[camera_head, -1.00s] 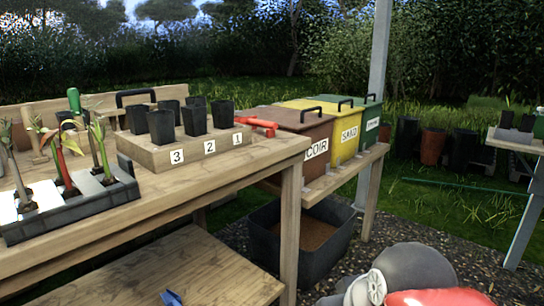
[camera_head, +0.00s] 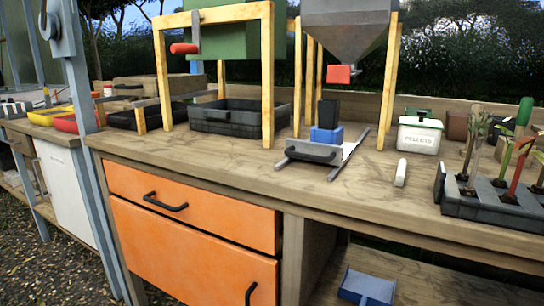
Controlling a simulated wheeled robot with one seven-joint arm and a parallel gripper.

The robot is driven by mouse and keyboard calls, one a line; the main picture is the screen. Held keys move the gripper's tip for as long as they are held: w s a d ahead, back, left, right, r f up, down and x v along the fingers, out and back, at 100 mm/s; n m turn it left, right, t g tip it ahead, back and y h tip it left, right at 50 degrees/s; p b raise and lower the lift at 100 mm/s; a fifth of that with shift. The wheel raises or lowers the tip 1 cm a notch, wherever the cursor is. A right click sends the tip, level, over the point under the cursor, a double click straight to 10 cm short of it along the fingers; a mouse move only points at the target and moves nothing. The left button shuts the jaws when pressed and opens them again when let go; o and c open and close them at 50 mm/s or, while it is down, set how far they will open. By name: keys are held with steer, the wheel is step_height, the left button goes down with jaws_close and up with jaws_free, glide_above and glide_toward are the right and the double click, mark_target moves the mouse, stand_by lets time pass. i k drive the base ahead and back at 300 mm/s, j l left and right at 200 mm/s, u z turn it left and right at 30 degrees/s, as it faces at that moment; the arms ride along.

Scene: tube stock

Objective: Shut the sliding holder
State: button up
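The sliding holder (camera_head: 308,151) sits on the wooden bench at the centre. It has a grey front with a dark handle and lies between two thin rails. A blue cradle (camera_head: 327,134) with a black pot (camera_head: 328,113) standing upright in it is just behind the front. The holder looks drawn out toward the bench's front, below and slightly in front of the grey hopper (camera_head: 345,35) with its red outlet piece (camera_head: 338,74). Exactly how far out it is, I cannot tell. My gripper is not in view.
Wooden posts (camera_head: 388,85) hold the hopper. A white pellets box (camera_head: 420,135), a white stick (camera_head: 400,172) and a seedling tray (camera_head: 485,207) stand to the right. A dark crate (camera_head: 235,118) is to the left. Orange drawers (camera_head: 190,205) are below.

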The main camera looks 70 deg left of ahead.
mark_target(328, 147)
steer(key=u, duration=2.15)
